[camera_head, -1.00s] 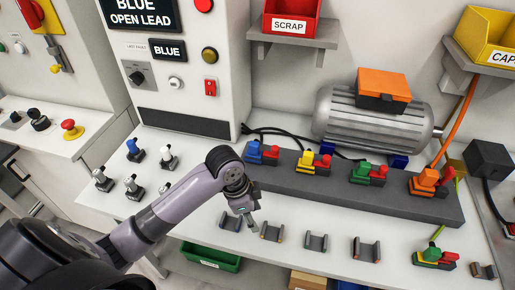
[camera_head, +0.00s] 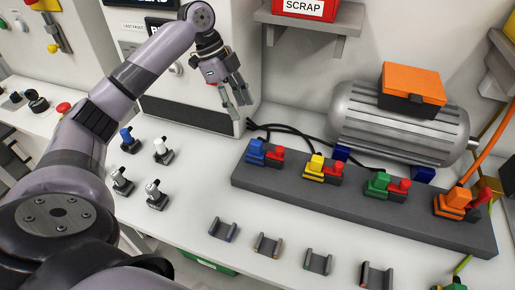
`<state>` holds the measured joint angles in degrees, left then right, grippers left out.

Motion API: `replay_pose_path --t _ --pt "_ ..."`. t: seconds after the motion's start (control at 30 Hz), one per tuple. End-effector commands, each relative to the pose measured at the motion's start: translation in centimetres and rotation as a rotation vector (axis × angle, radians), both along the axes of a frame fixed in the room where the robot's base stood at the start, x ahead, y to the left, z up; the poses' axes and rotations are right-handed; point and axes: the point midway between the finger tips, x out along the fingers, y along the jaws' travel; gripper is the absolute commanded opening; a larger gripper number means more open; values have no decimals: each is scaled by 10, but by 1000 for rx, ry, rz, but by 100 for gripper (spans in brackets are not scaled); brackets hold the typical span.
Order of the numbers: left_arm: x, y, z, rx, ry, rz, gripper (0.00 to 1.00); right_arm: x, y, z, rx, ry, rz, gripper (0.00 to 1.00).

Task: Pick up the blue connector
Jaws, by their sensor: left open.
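The blue connector (camera_head: 256,150) sits at the left end of the dark grey block (camera_head: 335,203), with a red piece beside it. My left gripper (camera_head: 237,109) is open and empty. It hangs in front of the white cabinet, above and a little left of the blue connector in the picture, and apart from it. Its fingers point down. My right gripper is not in view.
Yellow (camera_head: 315,165), green (camera_head: 378,184) and orange (camera_head: 454,203) connectors stand further right on the block. A grey motor (camera_head: 395,130) with an orange box lies behind. Black cables run behind the blue connector. Several small cradles line the front, and several plugs (camera_head: 162,150) stand at left.

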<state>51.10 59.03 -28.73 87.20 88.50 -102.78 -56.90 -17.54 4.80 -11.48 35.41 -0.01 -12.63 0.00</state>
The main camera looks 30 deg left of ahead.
Motion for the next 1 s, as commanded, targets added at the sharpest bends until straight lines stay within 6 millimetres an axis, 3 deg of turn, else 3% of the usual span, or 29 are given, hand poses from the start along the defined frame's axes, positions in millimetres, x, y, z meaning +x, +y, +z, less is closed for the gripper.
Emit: replay_pose_path --t 0.3,0.57,0.77,1.0 --pt "5 -25 -58 -1 2 -2 45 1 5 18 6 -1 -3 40" --pt "6 -33 -77 0 1 -1 45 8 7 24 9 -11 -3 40" --pt "3 -47 -101 -1 4 -2 45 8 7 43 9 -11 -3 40" --pt "6 -53 -121 0 -1 -1 45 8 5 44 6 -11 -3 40"
